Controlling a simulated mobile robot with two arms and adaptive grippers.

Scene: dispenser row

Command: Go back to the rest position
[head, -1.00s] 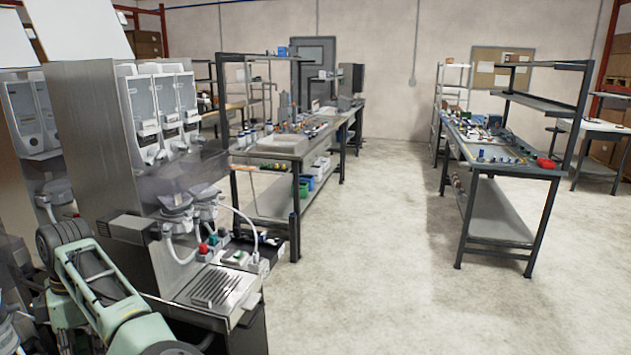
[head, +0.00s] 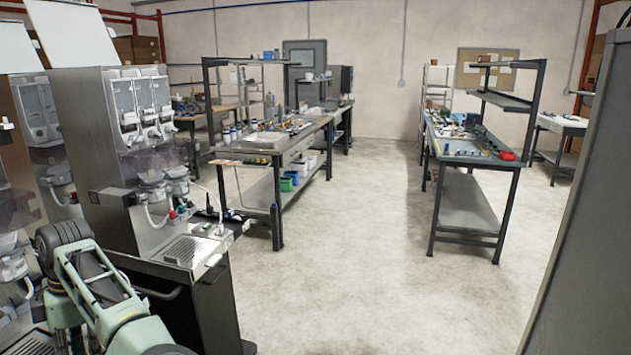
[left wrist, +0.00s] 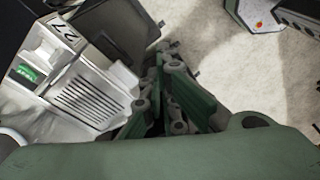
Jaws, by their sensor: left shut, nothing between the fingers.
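My left arm, green and grey, shows at the lower left of the head view, bent in front of the dispensers; its gripper is not clear there. In the left wrist view my left gripper (left wrist: 166,62) is shut, with nothing between its dark green fingers. It hangs over pale floor, beside a light tray with a slotted grille (left wrist: 88,103) and a "27" label. I cannot tell whether it touches the tray. My right gripper is not in view.
A steel dispenser (head: 85,135) with clear hoppers stands at the left. A long workbench (head: 262,146) is at centre left, another bench (head: 470,158) at right. A tall grey panel (head: 590,230) fills the right edge. The floor (head: 350,240) between the benches is clear.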

